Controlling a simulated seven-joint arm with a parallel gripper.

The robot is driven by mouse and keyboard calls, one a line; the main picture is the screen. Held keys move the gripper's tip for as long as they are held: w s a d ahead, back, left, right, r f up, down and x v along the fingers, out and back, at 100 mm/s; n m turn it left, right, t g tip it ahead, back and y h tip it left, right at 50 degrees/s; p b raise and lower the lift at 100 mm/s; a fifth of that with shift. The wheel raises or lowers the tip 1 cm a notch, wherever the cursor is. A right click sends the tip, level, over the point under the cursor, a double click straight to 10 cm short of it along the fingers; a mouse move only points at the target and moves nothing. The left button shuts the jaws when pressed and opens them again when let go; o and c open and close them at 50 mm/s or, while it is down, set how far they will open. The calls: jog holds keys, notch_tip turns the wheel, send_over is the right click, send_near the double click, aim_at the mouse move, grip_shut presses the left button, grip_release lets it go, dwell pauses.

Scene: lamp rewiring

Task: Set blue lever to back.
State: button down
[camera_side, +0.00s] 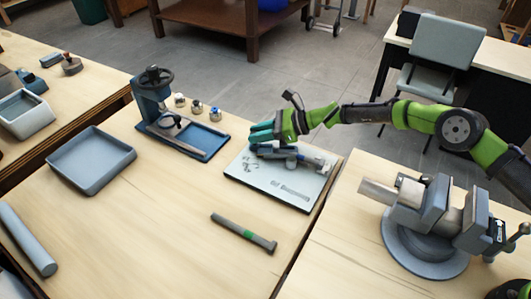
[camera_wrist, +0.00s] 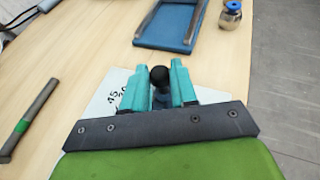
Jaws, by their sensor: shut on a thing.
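A pale plate (camera_side: 252,181) with printed dark markings lies near the table's right edge and carries a grey and blue lever mechanism (camera_side: 285,153). My gripper (camera_side: 261,133) reaches in from the right, its teal fingers just above the mechanism. In the wrist view, the teal fingers of my gripper (camera_wrist: 160,73) are closed around a dark round knob (camera_wrist: 159,77), which seems to top the lever. The blue part of the lever is mostly hidden by the fingers, and I cannot tell its exact angle. Part of the marked plate (camera_wrist: 104,104) shows left of the fingers.
A blue press stand (camera_side: 150,95) with small jars beside it stands behind the plate. A grey tray (camera_side: 92,160) is at left. A dark bar with a green band (camera_side: 243,233) lies in front. A grey vise (camera_side: 425,230) stands on the right table.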

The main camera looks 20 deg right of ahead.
jog(key=shift+w+d+m+t+h, duration=0.4)
jog(key=shift+w+d+m+t, duration=0.45)
jog(key=shift+m+t, duration=0.2)
jog(key=shift+w+d, duration=0.6)
jog(key=shift+d, duration=0.45)
jog(key=c, duration=0.9)
grip_release()
jog(key=v, duration=1.6)
jog(key=shift+s+d+r, duration=0.2)
jog(key=shift+s+r, duration=0.05)
jog(key=shift+s, duration=0.05)
